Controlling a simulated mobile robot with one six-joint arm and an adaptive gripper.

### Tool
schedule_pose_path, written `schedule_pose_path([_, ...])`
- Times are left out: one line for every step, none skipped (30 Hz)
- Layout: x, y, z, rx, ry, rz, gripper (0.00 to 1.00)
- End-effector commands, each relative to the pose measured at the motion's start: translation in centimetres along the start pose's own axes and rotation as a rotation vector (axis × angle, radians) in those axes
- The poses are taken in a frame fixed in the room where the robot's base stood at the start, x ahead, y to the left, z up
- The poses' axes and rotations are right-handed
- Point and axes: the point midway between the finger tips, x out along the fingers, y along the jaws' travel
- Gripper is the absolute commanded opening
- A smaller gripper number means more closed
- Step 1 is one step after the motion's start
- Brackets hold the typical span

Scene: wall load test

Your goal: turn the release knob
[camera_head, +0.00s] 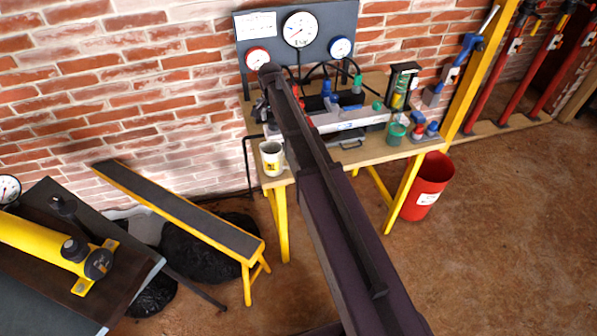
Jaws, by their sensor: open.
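The hand pump unit (350,119) lies on the yellow-legged wooden bench (370,155), with red, blue and green parts around it. A small green upright part (357,84) stands behind it. I cannot tell which part is the release knob; my arm covers some of the bench top. My arm crosses the picture from the lower right to the bench's left end. Small dark parts beside its far end appear to be my gripper (261,109), open. Its fingers are too small and hidden to make out, and no held thing shows.
A gauge panel (265,28) stands behind the bench. A red bucket (427,186) stands on the floor. A narrow sloping bench (180,209) is at left. The right floor is clear.

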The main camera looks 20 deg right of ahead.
Motion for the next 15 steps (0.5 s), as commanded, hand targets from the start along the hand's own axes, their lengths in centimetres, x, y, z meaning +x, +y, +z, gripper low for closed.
schedule_pose_path([-1.1,0.0,0.0,-0.001,0.0,0.0,0.99])
schedule_pose_path([-1.3,0.0,0.0,-0.001,0.0,0.0,0.99])
schedule_pose_path([-1.6,0.0,0.0,-0.002,0.0,0.0,0.99])
schedule_pose_path([-1.9,0.0,0.0,-0.002,0.0,0.0,0.99])
schedule_pose_path([-2.1,0.0,0.0,-0.002,0.0,0.0,0.99])
schedule_pose_path([-2.5,0.0,0.0,-0.003,0.0,0.0,0.99])
schedule_pose_path([-2.7,0.0,0.0,-0.003,0.0,0.0,0.99])
schedule_pose_path([-3.0,0.0,0.0,-0.003,0.0,0.0,0.99])
schedule_pose_path([-3.3,0.0,0.0,-0.003,0.0,0.0,0.99])
schedule_pose_path([-3.5,0.0,0.0,-0.004,0.0,0.0,0.99])
schedule_pose_path([-3.8,0.0,0.0,-0.004,0.0,0.0,0.99])
schedule_pose_path([-4.1,0.0,0.0,-0.004,0.0,0.0,0.99])
schedule_pose_path([-4.3,0.0,0.0,-0.004,0.0,0.0,0.99])
schedule_pose_path([-4.6,0.0,0.0,-0.004,0.0,0.0,0.99])
schedule_pose_path([-4.9,0.0,0.0,-0.004,0.0,0.0,0.99])
